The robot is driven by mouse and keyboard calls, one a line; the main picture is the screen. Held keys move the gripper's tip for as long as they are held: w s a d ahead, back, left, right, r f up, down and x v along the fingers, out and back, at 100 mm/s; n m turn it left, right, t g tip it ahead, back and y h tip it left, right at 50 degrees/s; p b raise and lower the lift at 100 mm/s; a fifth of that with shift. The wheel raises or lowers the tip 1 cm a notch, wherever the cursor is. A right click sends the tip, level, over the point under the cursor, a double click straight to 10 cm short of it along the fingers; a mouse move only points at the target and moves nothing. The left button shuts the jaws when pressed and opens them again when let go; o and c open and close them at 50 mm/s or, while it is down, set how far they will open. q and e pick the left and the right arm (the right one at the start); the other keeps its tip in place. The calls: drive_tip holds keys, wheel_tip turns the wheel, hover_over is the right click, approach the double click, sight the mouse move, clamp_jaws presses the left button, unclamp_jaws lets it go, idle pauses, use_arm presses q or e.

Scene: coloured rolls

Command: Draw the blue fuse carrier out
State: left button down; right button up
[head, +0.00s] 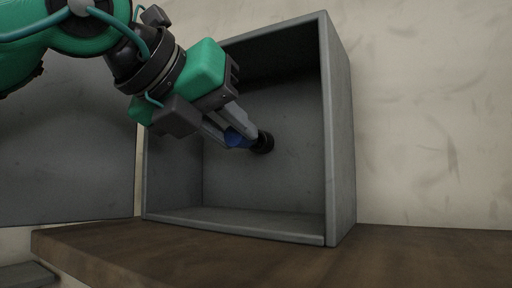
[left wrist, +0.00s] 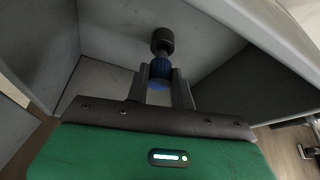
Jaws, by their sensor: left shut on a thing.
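The blue fuse carrier (head: 235,138) is a small blue piece between the fingers of my left gripper (head: 243,137), inside the grey box. My left gripper is shut on it; in the left wrist view the ribbed blue carrier (left wrist: 160,69) shows between the fingertips (left wrist: 161,86). A dark round holder (head: 263,142) sits at the back wall, in line with the carrier. The holder (left wrist: 162,40) also shows just beyond the carrier in the left wrist view. I cannot tell how far the carrier sits in it. My fingers hide part of the carrier. My right gripper is not in view.
The open grey box (head: 340,130) has side walls, a top and a bottom lip around my left gripper. A grey panel, seemingly its door (head: 70,150), stands open at the left. A wooden ledge (head: 200,262) runs below. The pale wall (head: 430,110) is bare at the right.

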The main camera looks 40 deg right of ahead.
sight(234, 140)
use_arm(q)
drive_tip(key=shift+s+a+b, duration=0.3)
drive_tip(key=shift+a+b, duration=0.1)
drive_tip(key=shift+a, duration=0.3)
drive_tip(key=shift+s+a+b, duration=0.3)
drive_tip(key=shift+a+b, duration=0.05)
drive_tip(key=shift+a, duration=0.35)
